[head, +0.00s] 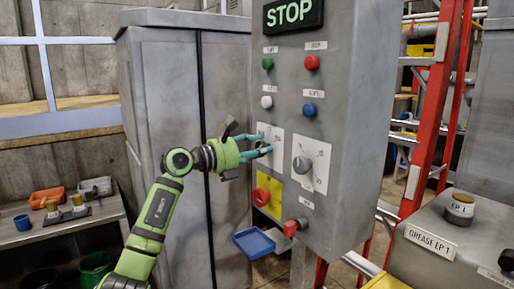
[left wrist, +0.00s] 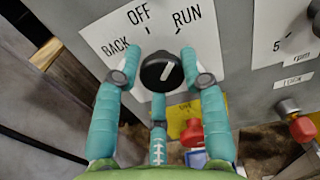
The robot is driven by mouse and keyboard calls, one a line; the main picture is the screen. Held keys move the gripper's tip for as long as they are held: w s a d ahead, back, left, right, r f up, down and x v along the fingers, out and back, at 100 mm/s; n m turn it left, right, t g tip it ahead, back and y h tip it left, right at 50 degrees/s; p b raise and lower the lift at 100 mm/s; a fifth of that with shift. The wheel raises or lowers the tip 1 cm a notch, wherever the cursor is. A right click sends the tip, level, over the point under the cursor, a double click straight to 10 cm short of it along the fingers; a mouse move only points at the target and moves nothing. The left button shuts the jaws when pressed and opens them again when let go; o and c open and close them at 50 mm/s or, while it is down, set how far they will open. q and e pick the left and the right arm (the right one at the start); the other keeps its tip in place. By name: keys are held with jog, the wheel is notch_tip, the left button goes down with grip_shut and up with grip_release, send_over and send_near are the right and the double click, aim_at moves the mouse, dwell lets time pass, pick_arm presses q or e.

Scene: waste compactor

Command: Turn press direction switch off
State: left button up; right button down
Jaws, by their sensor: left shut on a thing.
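The press direction switch is a round black knob (left wrist: 158,76) on a white plate (left wrist: 113,38) lettered BACK, OFF and RUN. Its white pointer line tilts up and right, toward the RUN side. My left gripper (left wrist: 160,85) is shut on the knob, with teal fingers at its left and right and a third finger below. In the head view my left gripper (head: 262,146) reaches the left white plate (head: 275,131) of the grey control panel, and its fingers hide most of the knob there. My right gripper is not in view.
A second dial (head: 302,165) sits just right of the switch. A red emergency button (head: 261,197) on yellow is below, and a red-handled lock (head: 291,227) lower right. Green, red, white and blue buttons are above, under a lit STOP sign (head: 292,13). A grey cabinet (head: 165,130) stands behind my arm.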

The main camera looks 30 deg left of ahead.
pick_arm(q)
jog(key=n+p, duration=0.1)
jog(key=n, duration=0.1)
jog(key=r+n+p, duration=0.1)
jog(key=shift+a+n+p, duration=0.15)
jog(key=shift+n+p, duration=0.15)
jog(key=shift+n, duration=0.1)
jog(key=shift+a+n+p, duration=0.1)
jog(key=shift+n+p, duration=1.95)
jog(key=shift+n, duration=0.55)
jog(key=o, duration=1.1)
jog(key=shift+f, duration=0.1)
jog(key=shift+w+f, duration=0.1)
jog(key=shift+f, duration=0.05)
jog(key=shift+f, duration=0.1)
jog(key=shift+s, duration=0.3)
jog(key=v, duration=1.1)
jog(key=shift+s, duration=0.25)
